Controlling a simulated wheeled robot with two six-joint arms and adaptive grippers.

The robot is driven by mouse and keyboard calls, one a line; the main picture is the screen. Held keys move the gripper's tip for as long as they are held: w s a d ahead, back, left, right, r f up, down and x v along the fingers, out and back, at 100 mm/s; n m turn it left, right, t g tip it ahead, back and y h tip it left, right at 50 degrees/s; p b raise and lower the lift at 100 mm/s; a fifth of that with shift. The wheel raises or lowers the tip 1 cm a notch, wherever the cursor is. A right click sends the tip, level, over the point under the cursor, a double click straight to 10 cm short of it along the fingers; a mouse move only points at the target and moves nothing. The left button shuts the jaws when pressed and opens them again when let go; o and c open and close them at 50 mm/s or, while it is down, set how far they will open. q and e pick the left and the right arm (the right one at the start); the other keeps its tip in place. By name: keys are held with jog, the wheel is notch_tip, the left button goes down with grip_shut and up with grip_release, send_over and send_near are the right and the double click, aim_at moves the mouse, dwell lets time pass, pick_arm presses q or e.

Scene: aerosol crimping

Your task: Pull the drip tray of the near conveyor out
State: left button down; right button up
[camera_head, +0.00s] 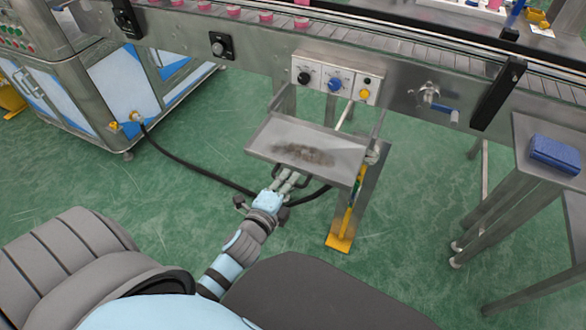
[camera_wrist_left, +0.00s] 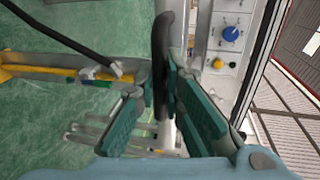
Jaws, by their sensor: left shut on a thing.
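The drip tray (camera_head: 318,150) is a shallow metal tray with a dark stain, hanging below the near conveyor (camera_head: 400,66) and sticking out from under it. A dark bar handle is on its front edge. My left gripper (camera_head: 284,180) is at this front edge, shut on the handle. In the left wrist view the dark handle (camera_wrist_left: 161,45) runs between the fingers of my left gripper (camera_wrist_left: 165,100). My right gripper is not in view.
A control box (camera_head: 334,82) with knobs sits on the conveyor side above the tray. A yellow-footed post (camera_head: 341,240) stands right of the tray. A black hose (camera_head: 190,168) crosses the green floor. A side table with a blue box (camera_head: 555,153) stands at right.

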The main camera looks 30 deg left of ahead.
pick_arm(q)
jog(key=shift+s, duration=0.2)
jog(key=shift+f, duration=0.15)
jog(key=c, duration=1.7)
grip_release()
jog(key=shift+s, duration=0.2)
jog(key=v, duration=1.2)
